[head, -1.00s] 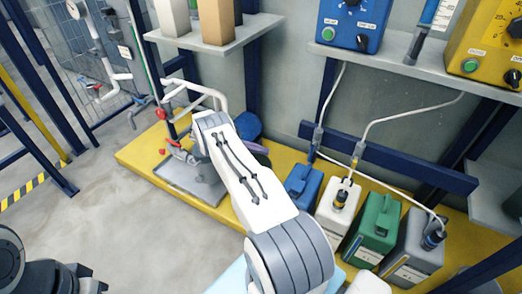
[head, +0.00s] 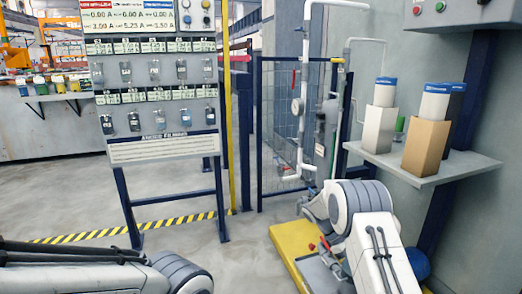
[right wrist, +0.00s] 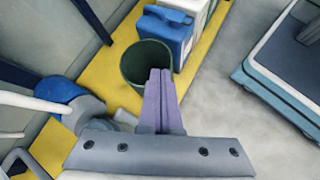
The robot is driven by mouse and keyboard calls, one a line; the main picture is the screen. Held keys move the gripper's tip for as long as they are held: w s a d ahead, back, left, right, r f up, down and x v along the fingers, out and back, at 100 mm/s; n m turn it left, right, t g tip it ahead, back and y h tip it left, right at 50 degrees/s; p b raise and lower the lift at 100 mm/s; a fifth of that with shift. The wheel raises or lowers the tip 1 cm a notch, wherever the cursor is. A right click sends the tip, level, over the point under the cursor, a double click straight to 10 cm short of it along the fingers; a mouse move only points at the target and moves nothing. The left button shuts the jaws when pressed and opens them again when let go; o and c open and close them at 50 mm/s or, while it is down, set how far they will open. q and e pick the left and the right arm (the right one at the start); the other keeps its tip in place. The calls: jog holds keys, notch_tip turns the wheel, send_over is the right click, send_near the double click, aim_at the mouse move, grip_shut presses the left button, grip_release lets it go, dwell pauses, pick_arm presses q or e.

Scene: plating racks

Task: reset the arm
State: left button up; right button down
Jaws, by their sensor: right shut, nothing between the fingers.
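My right gripper (right wrist: 160,80) shows in the right wrist view. Its two purple fingers are pressed together with nothing between them. It is above a dark green open bin (right wrist: 130,66) on the yellow platform; I cannot tell how far above. In the head view my right arm (head: 372,240) rises at the lower right, in front of the wall, and its gripper is hidden. Part of my left arm (head: 90,274) lies along the bottom left edge, and its gripper is out of the picture.
A blue canister (right wrist: 162,38) stands beyond the bin. A light-blue-edged cart (right wrist: 262,88) is at right. In the head view, a rack board (head: 155,85) stands left, a wall shelf (head: 420,170) with boxes is right of my arm, and open floor (head: 215,262) lies between.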

jog(key=s+a+r+t+y, duration=0.2)
jog(key=s+a+r, duration=0.2)
jog(key=a, duration=0.6)
jog(key=s+a+r+t+y, duration=0.15)
jog(key=s+a+r, duration=0.3)
jog(key=a, duration=0.45)
jog(key=s+a+r+t+y, duration=0.1)
jog(key=s+a+t+y, duration=0.15)
jog(key=s+a, duration=0.45)
jog(key=s+a+r+t+y, duration=0.1)
jog(key=s+a+r+y, duration=0.2)
jog(key=s, duration=0.9)
notch_tip(320, 180, up, 37)
jog(key=p, duration=3.8)
jog(key=shift+s+a, duration=0.35)
jog(key=shift+a, duration=0.05)
jog(key=shift+f, duration=0.1)
